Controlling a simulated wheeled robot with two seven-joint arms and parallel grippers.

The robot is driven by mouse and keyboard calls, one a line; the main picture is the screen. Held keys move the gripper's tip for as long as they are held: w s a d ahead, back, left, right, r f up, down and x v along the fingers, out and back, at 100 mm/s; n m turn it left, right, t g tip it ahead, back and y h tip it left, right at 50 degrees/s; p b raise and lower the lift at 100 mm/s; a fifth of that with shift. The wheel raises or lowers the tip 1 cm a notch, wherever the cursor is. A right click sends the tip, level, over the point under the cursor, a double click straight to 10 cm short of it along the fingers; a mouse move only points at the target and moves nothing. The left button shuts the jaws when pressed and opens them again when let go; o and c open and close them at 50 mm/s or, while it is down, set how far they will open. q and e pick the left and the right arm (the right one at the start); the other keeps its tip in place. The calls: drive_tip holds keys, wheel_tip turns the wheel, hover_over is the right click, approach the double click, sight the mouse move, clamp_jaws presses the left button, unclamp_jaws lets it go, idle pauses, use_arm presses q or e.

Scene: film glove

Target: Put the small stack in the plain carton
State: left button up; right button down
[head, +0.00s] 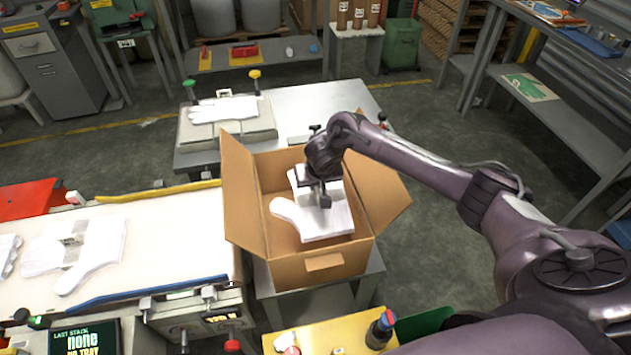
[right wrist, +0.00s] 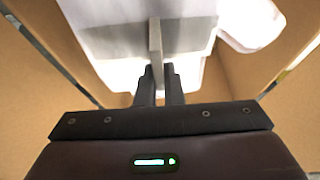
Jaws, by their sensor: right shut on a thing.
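The plain carton (head: 240,190) stands open at the centre with its flaps spread. A stack of white gloves (head: 328,222) is inside its opening, thumb part to the left. My right gripper (head: 322,197) is over the carton, shut on the grey upright tab (right wrist: 155,42) on top of this white stack, which also shows in the right wrist view (right wrist: 105,15). More white material (right wrist: 190,75) shows beneath it. I cannot tell whether the held stack touches what is below. My left gripper is not in view.
Another white glove stack with a grey tab (head: 72,238) lies on the pale belt (head: 170,230) at left. White gloves (head: 222,109) lie on a grey machine behind the carton. A yellow panel (head: 330,335) with knobs is in front. A screen (head: 85,338) reads "LAST STACK none NO TRAY".

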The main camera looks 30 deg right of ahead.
drive_tip(key=shift+f+b, duration=4.4)
drive_tip(key=shift+f, duration=3.4)
drive_tip(key=c, duration=1.5)
unclamp_jaws()
drive_tip(key=p+v, duration=0.2)
drive_tip(key=v, duration=0.6)
